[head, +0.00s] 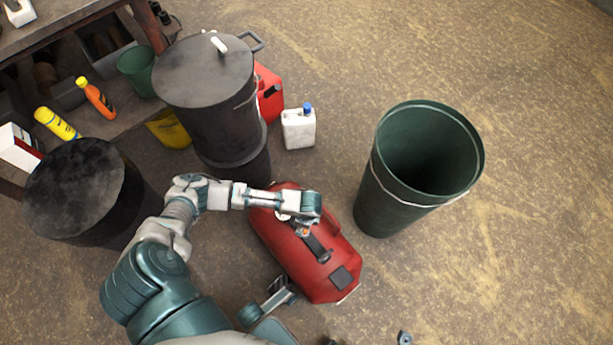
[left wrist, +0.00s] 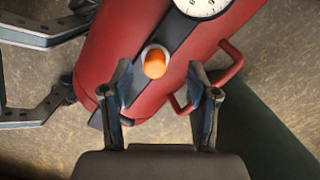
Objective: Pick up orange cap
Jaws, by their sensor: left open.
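The orange cap (left wrist: 155,63) sits on a pale neck on top of a red tank (left wrist: 107,51), beside a round white gauge (left wrist: 201,5). My left gripper (left wrist: 161,85) is open, with its fingertips on either side of the cap and short of it in the left wrist view. The red tank lies on the floor in the head view (head: 325,285). My right gripper (head: 277,294) appears open and empty beside the tank.
A tall green bin (head: 385,205) stands right of the tank. A black lidded drum (head: 210,110), a white jug (head: 298,130) and a red can (head: 268,90) stand behind it. A dark drum (head: 75,190) is at left. Floor at right is clear.

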